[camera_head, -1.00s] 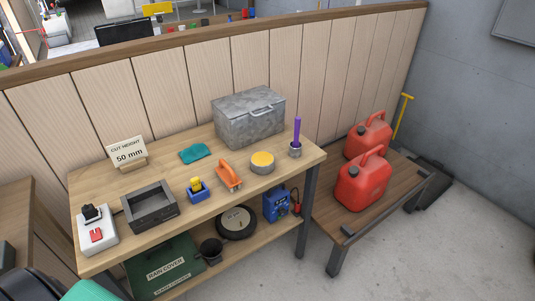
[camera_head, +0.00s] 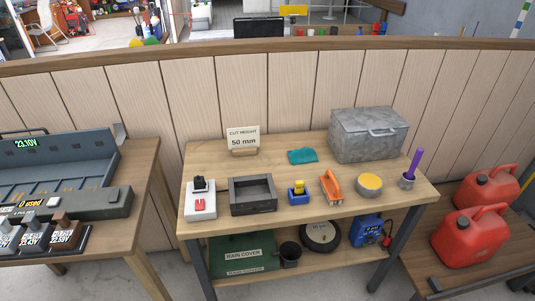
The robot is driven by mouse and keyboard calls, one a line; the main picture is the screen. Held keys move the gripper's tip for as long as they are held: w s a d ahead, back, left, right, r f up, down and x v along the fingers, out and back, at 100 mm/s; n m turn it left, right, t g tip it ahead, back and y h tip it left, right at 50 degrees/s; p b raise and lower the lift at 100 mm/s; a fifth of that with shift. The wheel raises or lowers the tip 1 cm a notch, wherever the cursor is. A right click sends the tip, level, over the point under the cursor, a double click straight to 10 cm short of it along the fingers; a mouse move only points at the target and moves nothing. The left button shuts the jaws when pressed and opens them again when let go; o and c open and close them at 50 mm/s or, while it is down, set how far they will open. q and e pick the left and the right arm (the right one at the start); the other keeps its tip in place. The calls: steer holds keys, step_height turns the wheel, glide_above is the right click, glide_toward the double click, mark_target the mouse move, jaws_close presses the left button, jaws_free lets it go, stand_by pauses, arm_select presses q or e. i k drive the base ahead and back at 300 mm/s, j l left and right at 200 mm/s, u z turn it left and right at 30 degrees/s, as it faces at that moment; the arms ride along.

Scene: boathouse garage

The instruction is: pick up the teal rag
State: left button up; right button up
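The teal rag (camera_head: 302,156) lies flat and slightly crumpled on the wooden workbench (camera_head: 330,146). It is toward the back of the top, left of the grey metal box (camera_head: 368,134) and right of the cut height sign (camera_head: 243,140). Nothing covers it. Neither of my grippers shows in the head view.
In front of the rag stand a dark open tray (camera_head: 252,208), a blue and yellow item (camera_head: 298,191), an orange-handled tool (camera_head: 331,186) and a yellow-topped tin (camera_head: 369,184). A second bench (camera_head: 148,177) is at left. Red fuel cans (camera_head: 470,236) stand at right.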

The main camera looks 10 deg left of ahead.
mark_target(303, 155)
steer(key=i+l, duration=0.2)
steer(key=l, duration=0.15)
steer(key=i+l, duration=0.2)
steer(key=l, duration=0.2)
steer(key=i+l+u, duration=0.1)
steer(key=l, duration=0.25)
steer(key=i, duration=0.1)
